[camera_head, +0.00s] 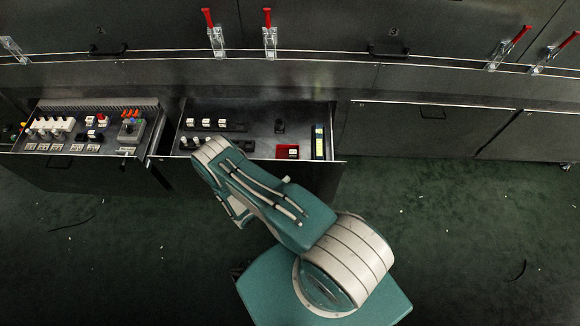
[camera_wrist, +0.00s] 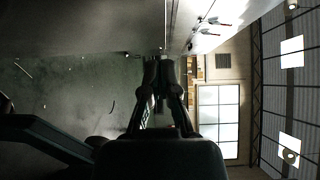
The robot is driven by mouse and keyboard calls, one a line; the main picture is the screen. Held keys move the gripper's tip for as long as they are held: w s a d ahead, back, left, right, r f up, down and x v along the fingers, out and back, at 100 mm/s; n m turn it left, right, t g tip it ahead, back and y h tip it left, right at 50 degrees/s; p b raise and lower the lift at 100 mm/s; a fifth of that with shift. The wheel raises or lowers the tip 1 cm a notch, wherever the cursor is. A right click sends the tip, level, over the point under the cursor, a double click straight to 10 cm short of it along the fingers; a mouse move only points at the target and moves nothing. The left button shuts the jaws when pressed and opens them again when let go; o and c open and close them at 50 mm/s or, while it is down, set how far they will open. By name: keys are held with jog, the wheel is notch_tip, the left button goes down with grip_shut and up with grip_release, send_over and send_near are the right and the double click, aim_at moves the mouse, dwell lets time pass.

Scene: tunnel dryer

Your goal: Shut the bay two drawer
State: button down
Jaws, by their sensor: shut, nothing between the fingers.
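Two drawers stand pulled out from the dark cabinet in the head view, a left drawer (camera_head: 60,172) and a middle drawer (camera_head: 318,178). I cannot read which one is bay two. The middle drawer holds white-topped switches, a red block and a yellow-and-blue item. My arm reaches over its front edge, and part of my wrist hangs before its front panel. In the wrist view my gripper (camera_wrist: 160,62) is shut and empty, its fingertips close to a dark panel (camera_wrist: 85,25). I cannot tell whether they touch it. In the head view the fingertips are hidden by my arm.
Closed drawer fronts (camera_head: 410,135) line the right side. Red-handled clamps (camera_head: 268,35) stand along the ledge above, with a black handle (camera_head: 388,52) on the upper panel. The green floor (camera_head: 450,225) is open at right, with small scraps on it.

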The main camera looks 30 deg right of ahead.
aim_at(296, 162)
jog(key=w+d, duration=0.1)
jog(key=d, duration=0.1)
jog(key=w+d, duration=0.2)
jog(key=shift+w+d, duration=0.3)
jog(key=shift+w, duration=0.05)
